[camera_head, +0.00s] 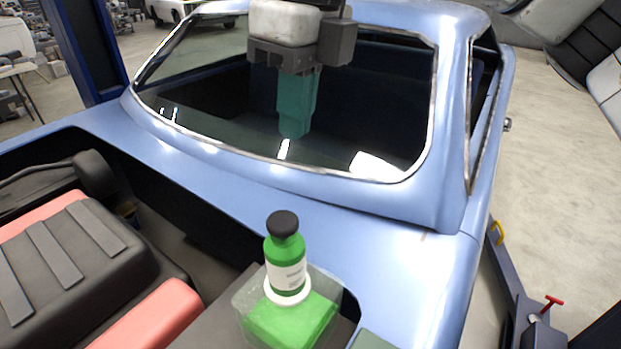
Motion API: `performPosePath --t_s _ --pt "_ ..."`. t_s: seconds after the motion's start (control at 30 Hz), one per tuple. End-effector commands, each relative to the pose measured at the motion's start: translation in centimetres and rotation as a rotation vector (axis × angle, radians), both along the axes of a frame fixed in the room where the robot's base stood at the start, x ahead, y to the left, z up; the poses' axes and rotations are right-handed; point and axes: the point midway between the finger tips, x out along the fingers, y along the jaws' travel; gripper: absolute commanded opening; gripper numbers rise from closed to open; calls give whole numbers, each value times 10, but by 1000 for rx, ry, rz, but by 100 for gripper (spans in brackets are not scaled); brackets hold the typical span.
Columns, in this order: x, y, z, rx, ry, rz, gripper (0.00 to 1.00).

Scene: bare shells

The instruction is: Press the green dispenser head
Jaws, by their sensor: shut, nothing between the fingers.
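A green bottle (285,262) with a black rounded head (283,224) and a pale label stands upright in the lower middle of the view. The bottle's body is green, while its head looks black. A white ring (288,293) surrounds its base, on top of a bright green block (285,325). My gripper (294,134) is at the top middle, its teal fingers pointing down and shut with nothing between them. The fingertips appear above and apart from the bottle's head, in front of the car's windshield. Their exact depth relative to the bottle is hard to tell.
A blue car body (390,235) with a windshield fills the middle. At lower left is an open bay with a black ribbed cover (70,255) and red parts (160,315). A blue post (85,45) stands at upper left. Bare floor (560,200) shows at right.

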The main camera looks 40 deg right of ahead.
Motion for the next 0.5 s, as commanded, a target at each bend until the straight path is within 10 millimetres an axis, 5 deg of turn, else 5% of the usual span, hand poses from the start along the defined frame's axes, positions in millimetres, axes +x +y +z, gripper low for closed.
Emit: performPosePath --t_s 0.5 --pt "-3 -7 -6 -23 25 -11 0"
